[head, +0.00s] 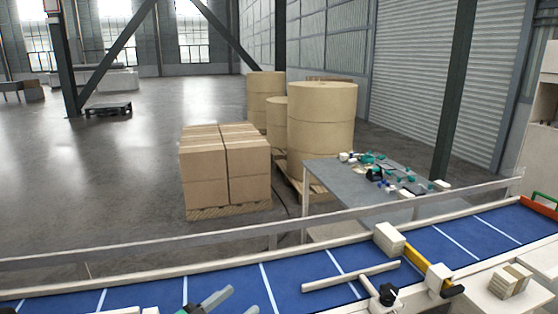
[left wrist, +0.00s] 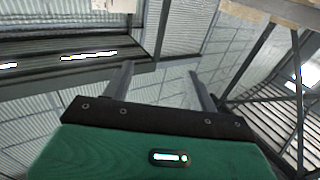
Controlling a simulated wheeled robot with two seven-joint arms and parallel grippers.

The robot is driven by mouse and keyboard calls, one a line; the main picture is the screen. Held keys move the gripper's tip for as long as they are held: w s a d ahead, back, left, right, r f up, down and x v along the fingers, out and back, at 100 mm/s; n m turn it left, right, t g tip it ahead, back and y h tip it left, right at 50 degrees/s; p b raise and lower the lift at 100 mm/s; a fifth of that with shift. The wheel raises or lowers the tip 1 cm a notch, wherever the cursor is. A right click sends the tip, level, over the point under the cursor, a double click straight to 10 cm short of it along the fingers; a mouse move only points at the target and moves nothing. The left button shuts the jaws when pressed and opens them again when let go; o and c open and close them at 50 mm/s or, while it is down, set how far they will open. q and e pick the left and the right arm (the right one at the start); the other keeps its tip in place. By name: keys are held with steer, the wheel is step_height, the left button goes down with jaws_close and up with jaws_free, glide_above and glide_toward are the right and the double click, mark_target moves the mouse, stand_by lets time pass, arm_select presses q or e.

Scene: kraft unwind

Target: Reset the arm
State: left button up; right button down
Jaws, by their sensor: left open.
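My left gripper (head: 234,303) shows at the bottom edge of the head view, in front of the blue conveyor belt (head: 110,301). Its two grey fingers are apart with nothing between them. In the left wrist view the left gripper (left wrist: 162,80) has its fingers spread, with the hall's wall and roof beams behind them and no object near. Most of the left arm is cut off by the lower edge of the head view. My right gripper is not seen.
A white bar with a black knob (head: 388,295) and a yellow-armed fixture (head: 425,262) stand over the belt at right. A small box (head: 510,281) sits at the lower right. Beyond the rail are a cluttered grey table (head: 335,181), stacked cartons (head: 225,170) and large paper rolls (head: 322,120).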

arm_select(q)
steer(key=s+a+f+n+g+y, duration=0.3)
steer(key=s+a+f+y, duration=0.25)
steer(key=f, duration=0.45)
steer(key=s+a+f+n+g+y, duration=0.25)
steer(key=s+a+f+y, duration=0.35)
steer(key=f, duration=0.3)
steer(key=s+a+f+g, duration=0.1)
steer(key=s+f+g, duration=0.2)
steer(key=s, duration=0.4)
steer(key=s+a+f+g, duration=0.2)
steer(key=s+f, duration=0.2)
steer(key=s, duration=0.2)
step_height(320, 180, down, 30)
steer(key=g, duration=0.1)
steer(key=s+a+f+g+y, duration=0.1)
steer(key=s+a+f, duration=0.2)
steer(key=s+f, duration=1.7)
steer(key=shift+f+b, duration=0.15)
steer(key=shift+b, duration=0.15)
steer(key=shift+g, duration=0.25)
